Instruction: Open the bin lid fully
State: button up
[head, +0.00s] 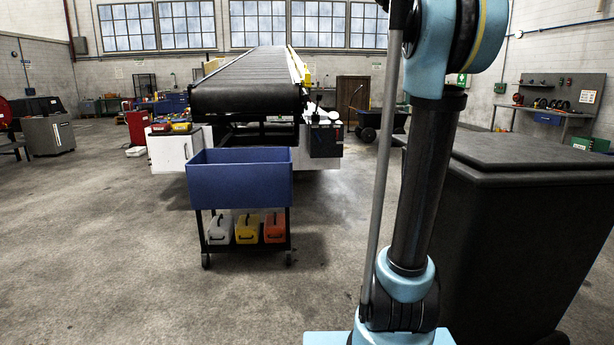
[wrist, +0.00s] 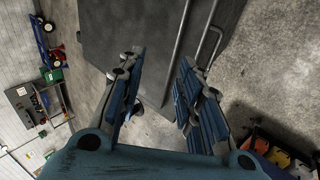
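The bin (head: 530,250) is a large dark box at the right of the head view, close to my arm. Its dark lid (head: 530,150) lies flat and closed on top. In the wrist view the dark grey lid (wrist: 130,30) fills the top middle, with a long straight edge and a thin bar (wrist: 210,42) beside it. My gripper (wrist: 162,62) is open, its two blue fingers apart with nothing between them. The fingertips point toward the lid's edge; I cannot tell whether they touch it. The gripper is out of the head view.
A blue cart (head: 240,180) with several coloured containers on its lower shelf stands ahead, before a belt loader (head: 248,85). A workbench (head: 548,115) is at the back right. The concrete floor (head: 100,250) at the left is clear.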

jog(key=s+a+f+y, duration=0.1)
jog(key=s+a+f, duration=0.2)
jog(key=f, duration=0.5)
jog(key=s+a+f+y, duration=0.1)
jog(key=s+a+f, duration=0.2)
jog(key=f, duration=0.6)
jog(key=s+a+f+y, duration=0.1)
jog(key=s+a+f, duration=0.2)
jog(key=s+f, duration=0.3)
notch_tip(320, 180, down, 3)
jog(key=shift+s+r+y, duration=0.1)
jog(key=shift+s+y, duration=0.3)
jog(key=s+a+f+y, duration=0.1)
jog(key=s+a+f, duration=0.2)
jog(key=f, duration=0.6)
jog(key=s+a+f+y, duration=0.1)
jog(key=s+a+f, duration=0.1)
jog(key=s+f, duration=0.5)
jog(key=s+a+f+y, duration=0.1)
jog(key=s+a+f, duration=0.2)
jog(key=f, duration=0.9)
jog(key=shift+s+a+f+m+t, duration=0.15)
jog(key=shift+s, duration=0.4)
jog(key=shift+s+a+f+m+t, duration=0.1)
jog(key=shift+s+a+m+t, duration=0.05)
jog(key=shift+s, duration=0.4)
jog(key=c, duration=0.5)
jog(key=shift+f, duration=0.1)
grip_shut()
jog(key=shift+a, duration=0.1)
